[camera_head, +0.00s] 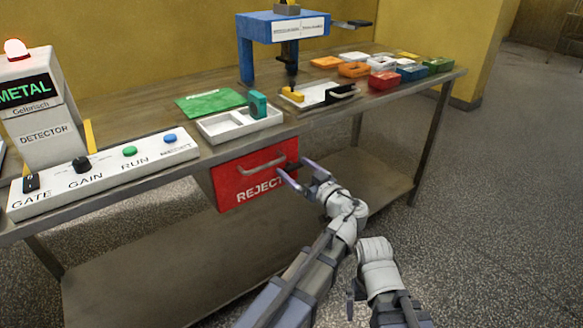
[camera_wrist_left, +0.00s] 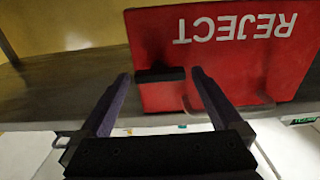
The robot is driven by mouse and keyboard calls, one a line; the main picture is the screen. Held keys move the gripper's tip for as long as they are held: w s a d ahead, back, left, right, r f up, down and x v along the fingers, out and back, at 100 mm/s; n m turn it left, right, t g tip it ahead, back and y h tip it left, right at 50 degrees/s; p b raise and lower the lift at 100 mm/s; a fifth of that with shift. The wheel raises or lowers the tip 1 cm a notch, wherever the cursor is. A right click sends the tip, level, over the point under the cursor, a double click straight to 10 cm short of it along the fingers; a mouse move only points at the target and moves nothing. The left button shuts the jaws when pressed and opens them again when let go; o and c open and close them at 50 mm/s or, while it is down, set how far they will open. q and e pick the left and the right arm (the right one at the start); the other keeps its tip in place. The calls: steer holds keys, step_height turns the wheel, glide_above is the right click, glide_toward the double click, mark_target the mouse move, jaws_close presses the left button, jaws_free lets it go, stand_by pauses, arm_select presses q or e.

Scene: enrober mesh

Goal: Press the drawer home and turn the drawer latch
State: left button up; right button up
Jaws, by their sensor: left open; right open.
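The red drawer marked REJECT (camera_head: 235,182) hangs under the table's front edge, with a grey bar handle (camera_head: 262,164) on its front. I cannot tell how far it stands out. In the left wrist view the drawer front (camera_wrist_left: 275,65) shows upside down. A dark block (camera_wrist_left: 160,75), perhaps the latch, shows against it between my left fingertips. My left gripper (camera_head: 301,172) is open at the drawer's right end; its fingers (camera_wrist_left: 161,77) lie either side of the dark block. Contact is not clear. My right gripper (camera_head: 353,292) is low at the front, away from the drawer, open.
On the table stand a metal detector (camera_head: 35,105), a button panel (camera_head: 108,172), a white divided tray (camera_head: 222,127) and a blue stand (camera_head: 270,28). Several coloured boxes (camera_head: 384,80) sit at the right. A lower shelf (camera_head: 165,260) runs beneath. The floor at right is clear.

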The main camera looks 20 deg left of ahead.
arm_select(q)
steer(key=c, duration=1.3)
